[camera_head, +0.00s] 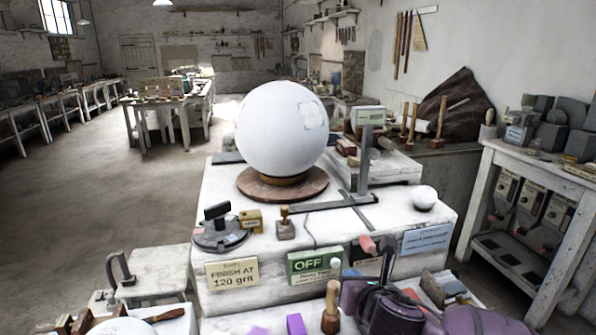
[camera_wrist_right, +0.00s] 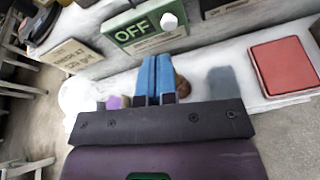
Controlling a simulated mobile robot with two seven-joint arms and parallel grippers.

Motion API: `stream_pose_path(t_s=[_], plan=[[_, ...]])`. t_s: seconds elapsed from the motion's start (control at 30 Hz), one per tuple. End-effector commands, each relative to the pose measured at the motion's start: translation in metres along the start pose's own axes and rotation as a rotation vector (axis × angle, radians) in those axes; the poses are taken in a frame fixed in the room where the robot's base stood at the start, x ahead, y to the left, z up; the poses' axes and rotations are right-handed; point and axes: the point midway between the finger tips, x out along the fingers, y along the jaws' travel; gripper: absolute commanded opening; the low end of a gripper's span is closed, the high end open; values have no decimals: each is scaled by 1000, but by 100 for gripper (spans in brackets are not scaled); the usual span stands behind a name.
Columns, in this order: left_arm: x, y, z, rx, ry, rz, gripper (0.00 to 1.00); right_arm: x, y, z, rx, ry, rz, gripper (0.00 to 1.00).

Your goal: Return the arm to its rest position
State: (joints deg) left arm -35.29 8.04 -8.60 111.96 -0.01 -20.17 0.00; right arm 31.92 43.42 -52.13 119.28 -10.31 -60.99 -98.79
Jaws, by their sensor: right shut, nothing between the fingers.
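My right gripper (camera_wrist_right: 156,78) shows in the right wrist view with its two blue fingers pressed together and nothing between them. It is in front of the white plaster block, below the green OFF sign (camera_wrist_right: 146,28). In the head view my dark and purple right arm (camera_head: 395,312) comes in at the bottom right, low in front of the block; its fingertips cannot be made out there. My left gripper is not in view.
A large white sphere (camera_head: 281,128) rests on a round brown base (camera_head: 283,190) on the block. A grey gauge stand (camera_head: 363,160), a small white ball (camera_head: 425,197) and a wooden-handled tool (camera_head: 331,308) are near. A red pad (camera_wrist_right: 285,66) lies right. Floor at left is clear.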

Motion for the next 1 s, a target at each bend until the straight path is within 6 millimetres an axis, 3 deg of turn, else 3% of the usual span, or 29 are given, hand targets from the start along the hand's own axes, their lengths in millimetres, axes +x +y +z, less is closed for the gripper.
stream_pose_path(t_s=[0.13, 0.33, 0.5, 0.63, 0.77, 1.0], plan=[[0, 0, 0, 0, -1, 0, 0, 1, 11, 2, 271, 6, 79, 0], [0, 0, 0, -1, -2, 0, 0, 4, 29, 25, 700, 18, 203, 0], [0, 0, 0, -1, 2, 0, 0, 4, 35, 24, 1128, 78, 288, 0], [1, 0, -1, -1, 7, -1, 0, 3, 29, 10, 1496, 138, 327, 0], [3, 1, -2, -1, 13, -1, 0, -1, 10, -14, 1866, 181, 336, 0], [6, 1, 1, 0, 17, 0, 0, -15, -43, -74, 2380, 159, 288, 0]])
